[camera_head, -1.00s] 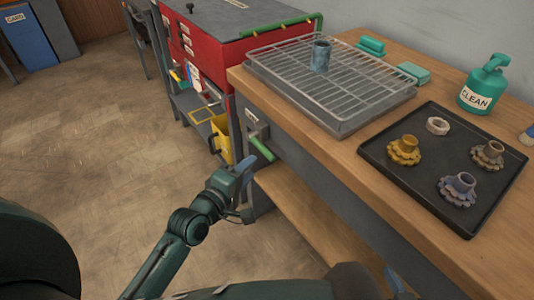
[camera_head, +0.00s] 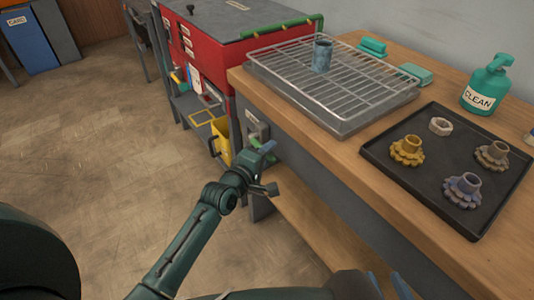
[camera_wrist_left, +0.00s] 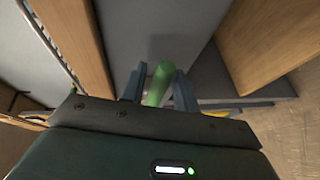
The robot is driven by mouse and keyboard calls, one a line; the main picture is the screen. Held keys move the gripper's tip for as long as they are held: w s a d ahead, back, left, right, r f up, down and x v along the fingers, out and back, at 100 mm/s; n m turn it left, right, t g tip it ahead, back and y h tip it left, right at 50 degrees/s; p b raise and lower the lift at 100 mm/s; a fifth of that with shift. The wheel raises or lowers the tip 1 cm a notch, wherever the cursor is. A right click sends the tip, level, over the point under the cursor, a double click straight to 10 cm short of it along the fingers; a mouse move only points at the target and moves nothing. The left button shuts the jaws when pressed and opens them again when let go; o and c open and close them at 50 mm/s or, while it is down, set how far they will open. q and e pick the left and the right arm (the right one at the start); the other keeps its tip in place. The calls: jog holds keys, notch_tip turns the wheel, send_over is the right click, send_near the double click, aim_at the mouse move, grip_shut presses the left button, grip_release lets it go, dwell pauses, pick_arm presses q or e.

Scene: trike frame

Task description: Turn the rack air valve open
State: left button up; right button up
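The rack air valve has a green lever handle (camera_head: 254,142) on a grey plate (camera_head: 257,127) at the left end of the bench's side. My left gripper (camera_head: 263,150) is at the handle and hides much of it. In the left wrist view the green handle (camera_wrist_left: 158,84) stands between the two blue fingers of my left gripper (camera_wrist_left: 157,88). The fingers are apart, with a gap visible beside the handle. My right gripper (camera_head: 389,285) shows only as blue finger parts at the bottom edge of the head view.
The wooden bench (camera_head: 345,160) carries a wire rack (camera_head: 375,85) with a blue-grey cylinder (camera_head: 322,56), a black tray (camera_head: 440,205) of gears and a green bottle (camera_head: 486,87). A red cabinet (camera_head: 210,50) and yellow bin (camera_head: 221,140) stand close left of the valve.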

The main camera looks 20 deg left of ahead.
pick_arm(q)
grip_shut()
jog(key=shift+r, duration=0.1)
dwell(0.3)
